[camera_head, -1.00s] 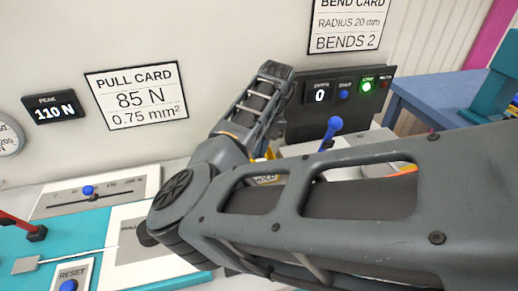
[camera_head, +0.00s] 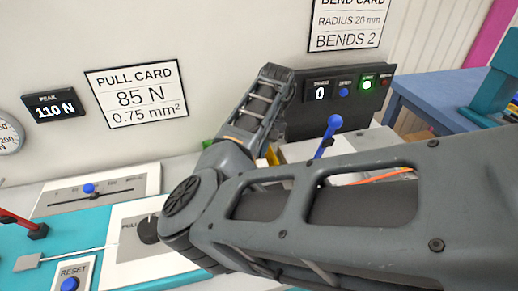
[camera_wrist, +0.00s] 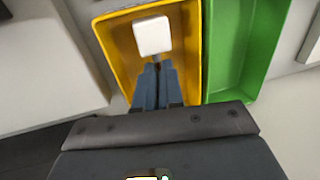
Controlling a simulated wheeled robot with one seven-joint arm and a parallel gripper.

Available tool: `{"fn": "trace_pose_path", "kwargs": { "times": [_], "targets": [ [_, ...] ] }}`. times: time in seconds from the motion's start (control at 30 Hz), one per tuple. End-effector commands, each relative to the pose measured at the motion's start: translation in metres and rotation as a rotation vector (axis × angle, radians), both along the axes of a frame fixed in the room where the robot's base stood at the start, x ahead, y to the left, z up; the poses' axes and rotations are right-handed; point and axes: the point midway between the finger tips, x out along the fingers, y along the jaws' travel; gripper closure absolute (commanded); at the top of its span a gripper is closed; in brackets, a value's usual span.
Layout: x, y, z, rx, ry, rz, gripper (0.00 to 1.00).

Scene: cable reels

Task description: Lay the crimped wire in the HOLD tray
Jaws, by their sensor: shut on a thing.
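My gripper (camera_wrist: 156,68) points down into the yellow tray (camera_wrist: 118,58) in the wrist view, its fingers shut on the crimped wire. A white square block (camera_wrist: 152,36), seemingly the wire's end piece, shows at the fingertips, over the tray. The thin wire itself cannot be made out, nor whether the block touches the tray floor. In the head view only a sliver of the yellow tray (camera_head: 272,155) shows behind my arm; a HOLD label showed there earlier. My gripper is hidden in that view.
A green tray (camera_wrist: 242,50) stands right beside the yellow one. A blue-knobbed lever (camera_head: 330,128) and a panel with a lit green lamp (camera_head: 367,85) are right of my wrist. At left are a slider (camera_head: 90,190) and a RESET button (camera_head: 69,285).

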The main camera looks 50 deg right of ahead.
Motion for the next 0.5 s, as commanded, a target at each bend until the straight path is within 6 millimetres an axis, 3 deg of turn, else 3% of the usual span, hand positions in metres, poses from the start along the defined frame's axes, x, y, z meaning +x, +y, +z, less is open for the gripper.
{"fn": "trace_pose_path", "kwargs": {
  "times": [0.5],
  "targets": [
    [0.000,0.000,-0.015,0.000,0.000,-0.001,1.00]
  ]
}}
